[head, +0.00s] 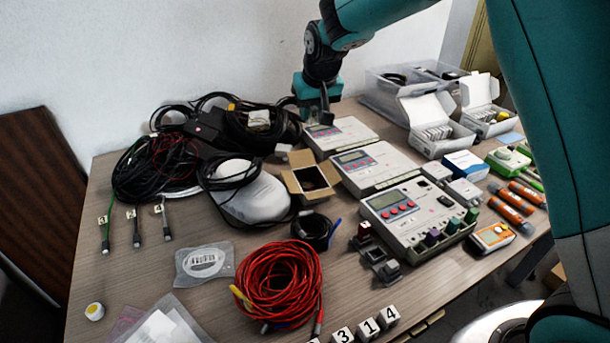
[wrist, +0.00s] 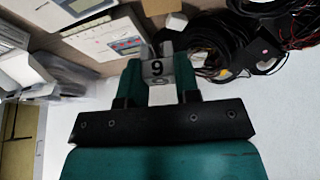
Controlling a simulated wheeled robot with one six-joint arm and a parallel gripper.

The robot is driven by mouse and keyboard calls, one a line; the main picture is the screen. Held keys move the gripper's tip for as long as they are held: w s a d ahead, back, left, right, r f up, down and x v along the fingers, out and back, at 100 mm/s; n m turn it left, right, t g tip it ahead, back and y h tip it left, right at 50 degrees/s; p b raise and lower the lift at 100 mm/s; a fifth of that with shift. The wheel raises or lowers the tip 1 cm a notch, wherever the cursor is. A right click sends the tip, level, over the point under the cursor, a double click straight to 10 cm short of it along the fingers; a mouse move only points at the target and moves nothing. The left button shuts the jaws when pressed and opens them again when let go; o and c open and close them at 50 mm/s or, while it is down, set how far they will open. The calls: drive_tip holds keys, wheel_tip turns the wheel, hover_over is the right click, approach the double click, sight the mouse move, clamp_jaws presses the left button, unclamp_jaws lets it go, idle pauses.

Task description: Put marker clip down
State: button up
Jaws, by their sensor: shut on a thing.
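My gripper (head: 322,108) is at the back of the table in the head view, close above the back device and beside the black cable heap. In the wrist view my gripper (wrist: 159,78) is shut on a light marker clip (wrist: 157,68) bearing the digit 9. The clip sits between the two green fingers. In the head view I cannot make out the held clip. Other numbered clips, including 3, 1 and 4 (head: 390,314), stand in a row at the table's front edge.
Instrument boxes (head: 341,136) run down the middle right of the table (head: 150,275). Black cables (head: 140,185) fill the back left. A small open carton (head: 311,178), a red cable coil (head: 280,283) and a clear bin (head: 375,93) also stand here. Bare tabletop shows at the front left.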

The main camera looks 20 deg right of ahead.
sight(309, 184)
wheel_tip(309, 184, down, 20)
drive_tip(key=shift+w+a+r+p, duration=0.1)
drive_tip(key=shift+p, duration=0.2)
drive_tip(key=o, duration=0.7)
